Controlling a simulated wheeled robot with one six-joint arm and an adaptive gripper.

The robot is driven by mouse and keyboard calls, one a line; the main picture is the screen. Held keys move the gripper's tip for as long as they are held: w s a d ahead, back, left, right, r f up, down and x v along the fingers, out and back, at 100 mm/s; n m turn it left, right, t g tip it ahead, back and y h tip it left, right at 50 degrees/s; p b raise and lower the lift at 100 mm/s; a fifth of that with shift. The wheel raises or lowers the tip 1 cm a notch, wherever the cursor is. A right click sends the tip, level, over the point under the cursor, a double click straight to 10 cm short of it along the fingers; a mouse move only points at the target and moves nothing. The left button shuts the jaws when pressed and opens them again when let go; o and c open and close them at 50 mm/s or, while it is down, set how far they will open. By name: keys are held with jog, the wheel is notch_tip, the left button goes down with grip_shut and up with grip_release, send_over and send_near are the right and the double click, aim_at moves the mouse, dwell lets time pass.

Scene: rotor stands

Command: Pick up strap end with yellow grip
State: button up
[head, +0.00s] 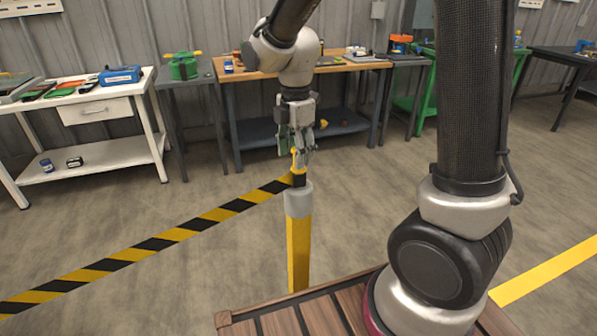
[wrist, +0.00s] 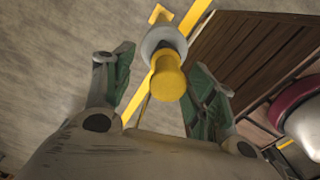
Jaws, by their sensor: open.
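The yellow grip (head: 299,161) of the strap end stands upright on a black piece at the grey top (head: 298,201) of a yellow post. A black-and-yellow striped strap (head: 190,230) runs from there down to the lower left. In the wrist view the grip (wrist: 168,76) shows as a yellow cylinder in front of the grey post top (wrist: 163,41). My gripper (head: 301,150) points down at the grip from above. Its green-padded fingers (wrist: 164,72) are open, one on each side of the grip in the wrist view. I cannot tell whether either finger touches it.
A wooden slatted deck (head: 330,312) lies at the front, beside the post's lower part. Behind stand a white table (head: 110,155), a wooden-topped bench (head: 255,72) and a green stand (head: 408,105) with tools. A yellow floor line (head: 550,270) runs at right. The grey floor around the post is largely clear.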

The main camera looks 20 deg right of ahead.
aim_at(299, 172)
jog(key=f, duration=0.5)
jog(key=shift+s+d, duration=0.3)
jog(key=shift+s, duration=0.05)
jog(key=shift+f, duration=0.55)
jog(key=c, duration=1.2)
